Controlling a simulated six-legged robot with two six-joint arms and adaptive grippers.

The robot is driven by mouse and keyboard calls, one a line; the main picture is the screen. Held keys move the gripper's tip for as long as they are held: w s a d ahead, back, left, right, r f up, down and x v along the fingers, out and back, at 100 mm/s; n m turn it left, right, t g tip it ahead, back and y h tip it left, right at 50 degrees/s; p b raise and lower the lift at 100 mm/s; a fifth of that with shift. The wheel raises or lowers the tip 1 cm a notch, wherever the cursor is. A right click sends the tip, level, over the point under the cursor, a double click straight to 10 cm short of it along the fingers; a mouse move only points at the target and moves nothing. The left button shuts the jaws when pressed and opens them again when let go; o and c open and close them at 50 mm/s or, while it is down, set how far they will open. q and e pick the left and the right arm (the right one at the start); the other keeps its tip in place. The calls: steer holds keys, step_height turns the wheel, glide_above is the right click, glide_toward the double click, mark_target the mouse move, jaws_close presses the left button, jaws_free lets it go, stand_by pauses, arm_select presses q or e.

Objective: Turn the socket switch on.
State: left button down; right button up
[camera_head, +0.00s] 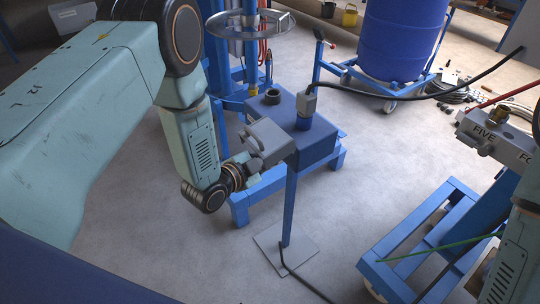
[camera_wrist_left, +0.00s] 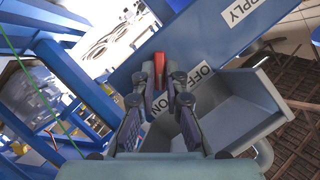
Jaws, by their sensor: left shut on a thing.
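The grey socket switch box (camera_head: 272,142) sits on top of a blue post in the middle of the head view. My left gripper (camera_head: 251,170) is at the left side of this box. In the left wrist view, the left gripper (camera_wrist_left: 160,92) is shut on a red switch lever (camera_wrist_left: 159,64), which stands up between its fingertips. Beside the lever are an OFF label (camera_wrist_left: 203,74) and an ON label (camera_wrist_left: 158,132), the latter partly hidden by the fingers. Which setting the lever is at I cannot tell. The right gripper is out of view.
A blue machine base (camera_head: 322,145) stands just behind the box, with a blue drum (camera_head: 400,40) farther back. A blue frame (camera_head: 420,235) and a grey block marked FIVE (camera_head: 490,138) are at the right. A cable lies on the floor below the post's base plate (camera_head: 275,254).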

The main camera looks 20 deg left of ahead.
arm_select(q)
steer(key=shift+w+d+r, duration=0.1)
steer(key=shift+w+r, duration=0.05)
stand_by(0.3)
steer(key=c, duration=1.4)
jaws_free()
steer(key=shift+w, duration=0.1)
steer(key=v, duration=1.2)
steer(key=shift+f, duration=0.2)
